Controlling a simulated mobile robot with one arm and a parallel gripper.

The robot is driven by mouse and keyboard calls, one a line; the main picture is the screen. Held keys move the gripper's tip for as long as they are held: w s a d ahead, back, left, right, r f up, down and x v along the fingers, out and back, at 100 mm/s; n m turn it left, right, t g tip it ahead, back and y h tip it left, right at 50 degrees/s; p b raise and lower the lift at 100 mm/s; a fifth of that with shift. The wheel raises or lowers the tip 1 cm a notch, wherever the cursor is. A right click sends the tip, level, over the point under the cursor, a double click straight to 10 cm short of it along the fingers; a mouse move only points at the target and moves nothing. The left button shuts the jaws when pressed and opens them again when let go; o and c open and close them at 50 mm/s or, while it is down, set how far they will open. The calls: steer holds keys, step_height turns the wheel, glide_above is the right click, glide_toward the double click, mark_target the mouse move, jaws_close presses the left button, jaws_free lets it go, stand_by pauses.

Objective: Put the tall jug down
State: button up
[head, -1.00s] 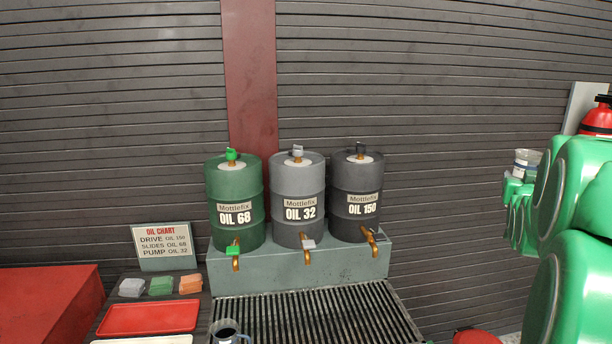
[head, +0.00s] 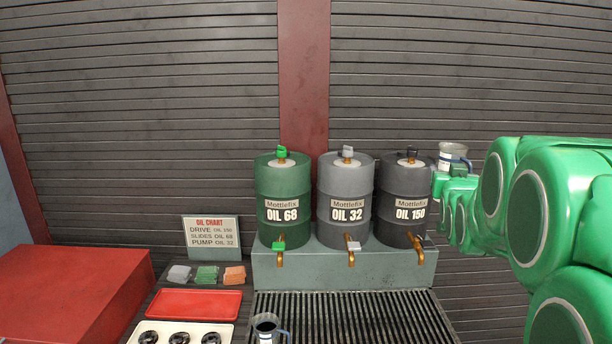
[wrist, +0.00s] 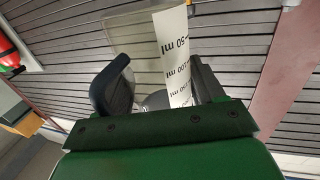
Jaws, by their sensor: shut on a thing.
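The tall jug (head: 453,153) is clear, with a grey-blue handle and a white scale strip. In the head view it is held up in the air, right of the dark OIL 150 drum. My gripper (head: 458,171) is shut on it, and my green arm comes in from the right. In the wrist view the jug (wrist: 143,45) stands beyond the jaws, its scale strip showing ml marks and its handle at left. Its lower part is hidden by the gripper. Another jug (head: 266,329), with dark contents or interior, stands at the front left of the slatted drain rack (head: 350,315).
Green (head: 283,205), grey (head: 346,205) and dark (head: 404,205) oil drums with taps stand on a grey plinth (head: 345,265) behind the rack. Left are an oil chart (head: 211,231), a red tray (head: 199,303) and a cream tray (head: 226,335) with black rings. The rack's middle and right look clear.

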steer(key=w+a+n+y, duration=0.2)
steer(key=a+y, duration=0.3)
steer(key=a, duration=1.4)
steer(key=shift+w+a+n+t, duration=0.15)
steer(key=shift+a+n+t, duration=0.15)
steer(key=shift+n, duration=0.3)
steer(key=shift+d, duration=0.15)
steer(key=s+d+f+n+y, duration=0.2)
steer(key=d+f+y, duration=0.1)
steer(key=d+f, duration=0.5)
steer(key=s+d+f+n+y, duration=0.1)
steer(key=s+d+f+y, duration=0.1)
steer(key=d+f, duration=0.5)
steer(key=s+f+n+g+y, duration=0.2)
steer(key=s+f+y, duration=0.1)
steer(key=s+f, duration=0.4)
steer(key=s+f+n+g+y, duration=0.2)
steer(key=s+f, duration=0.5)
steer(key=s, duration=0.5)
steer(key=shift+d+n+y, duration=0.4)
steer(key=shift+y, duration=0.3)
